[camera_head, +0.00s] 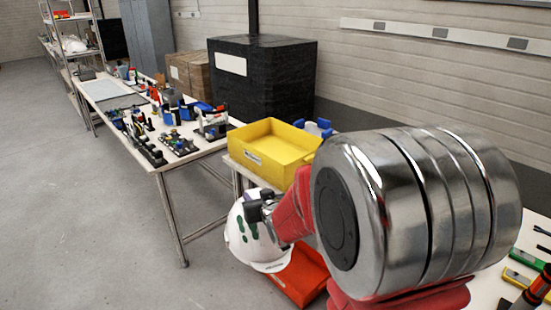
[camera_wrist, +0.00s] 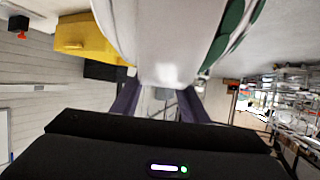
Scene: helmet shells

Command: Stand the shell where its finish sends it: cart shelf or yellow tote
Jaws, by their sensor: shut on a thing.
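The shell (camera_head: 240,240) is a white helmet with dark green oval patches. It hangs tilted at the end of my arm, left of and below the yellow tote in the head view. In the wrist view the shell (camera_wrist: 165,45) fills the upper middle, with a green patch at its right. My gripper (camera_wrist: 160,98) is shut on its edge, one dark finger on each side. The yellow tote (camera_head: 262,153) is open-topped and looks empty; it also shows in the wrist view (camera_wrist: 85,38). A metal shelf unit (camera_head: 78,17) stands far back left.
A red-orange object (camera_head: 300,277) lies behind and below the shell, partly hidden by my arm. A long table (camera_head: 170,163) holds many small tools and parts. A black-wrapped box (camera_head: 262,78) stands behind the tote. The grey floor at left is clear.

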